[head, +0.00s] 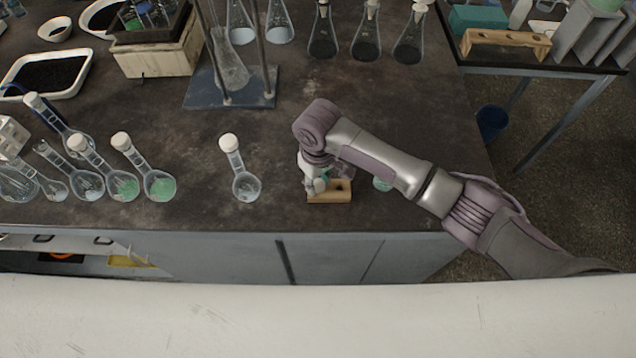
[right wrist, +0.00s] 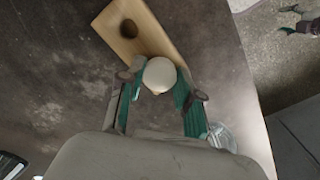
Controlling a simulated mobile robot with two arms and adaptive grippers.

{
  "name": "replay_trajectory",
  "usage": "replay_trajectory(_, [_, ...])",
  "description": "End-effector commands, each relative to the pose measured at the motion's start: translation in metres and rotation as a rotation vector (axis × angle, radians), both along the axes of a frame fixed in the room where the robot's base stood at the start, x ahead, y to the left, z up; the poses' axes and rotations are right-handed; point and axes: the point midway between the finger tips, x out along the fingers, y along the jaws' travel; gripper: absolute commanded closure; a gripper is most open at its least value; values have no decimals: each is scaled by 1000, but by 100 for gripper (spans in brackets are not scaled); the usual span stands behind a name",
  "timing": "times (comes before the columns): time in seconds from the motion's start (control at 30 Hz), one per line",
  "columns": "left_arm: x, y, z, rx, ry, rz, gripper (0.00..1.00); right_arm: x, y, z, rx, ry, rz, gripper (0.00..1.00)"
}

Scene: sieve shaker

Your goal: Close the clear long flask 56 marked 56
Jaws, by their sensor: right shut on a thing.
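My right gripper (head: 318,183) is over a small wooden block (head: 338,196) near the table's front edge. In the right wrist view my right gripper (right wrist: 158,92) is shut on a round white stopper (right wrist: 159,74), at the near end of the wooden block (right wrist: 125,30). An empty hole shows at the block's other end. I cannot tell whether the stopper still sits in the block. A flask (head: 382,183) is mostly hidden under my right arm; clear glass (right wrist: 223,136) shows beside the gripper in the wrist view. No mark 56 is readable. My left gripper is not in view.
A stoppered flask (head: 245,186) stands left of the block. Several long-necked flasks, some with green contents (head: 160,187), stand farther left. A stand with a blue base (head: 205,96) and conical flasks (head: 365,45) are behind. The table between is clear.

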Motion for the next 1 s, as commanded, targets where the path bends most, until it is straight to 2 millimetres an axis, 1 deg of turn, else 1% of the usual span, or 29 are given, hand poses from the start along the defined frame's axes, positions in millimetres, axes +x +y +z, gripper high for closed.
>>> replay_trajectory(0.17, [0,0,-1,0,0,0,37,0,0,3,1,-1,0,82])
replay_trajectory(0.27, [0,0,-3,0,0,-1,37,0,1,9,2,-1,1,82])
replay_trajectory(0.37, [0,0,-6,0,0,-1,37,1,1,23,2,-3,1,82])
replay_trajectory(0.47, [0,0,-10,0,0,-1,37,1,1,43,2,-5,1,82])
replay_trajectory(0.5, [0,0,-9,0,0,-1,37,-10,-1,46,2,0,4,82])
replay_trajectory(0.8, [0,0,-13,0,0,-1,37,-75,-9,84,3,-1,4,82])
replay_trajectory(0.93, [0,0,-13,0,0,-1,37,-96,-12,98,2,-1,2,82])
replay_trajectory(1.0, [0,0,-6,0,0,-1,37,-103,-14,106,0,-3,2,82])
